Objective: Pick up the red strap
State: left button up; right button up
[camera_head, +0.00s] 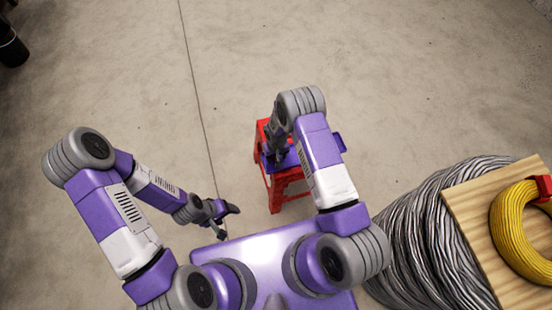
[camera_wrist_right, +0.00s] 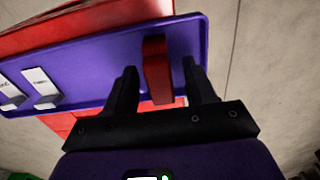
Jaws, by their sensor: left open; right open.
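A red strap (camera_wrist_right: 156,82) stands up from a purple tray (camera_wrist_right: 85,58) in the right wrist view. My right gripper (camera_wrist_right: 159,66) is open, with one finger on each side of the strap; gaps show between strap and fingers. In the head view my right gripper (camera_head: 277,158) is over the tray (camera_head: 338,143), and my own arm hides the strap there. My left gripper (camera_head: 228,215) is open and empty, low and to the left of the stool.
The tray rests on a red stool (camera_head: 288,177). Two white-labelled items (camera_wrist_right: 43,88) lie on the tray. At the right, a wooden board (camera_head: 482,215) on a grey cable coil (camera_head: 430,235) holds a yellow cable coil (camera_head: 510,225) with a red band (camera_head: 544,188).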

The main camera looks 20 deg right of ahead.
jog(key=shift+f, duration=0.35)
jog(key=c, duration=1)
jog(key=shift+r, duration=0.15)
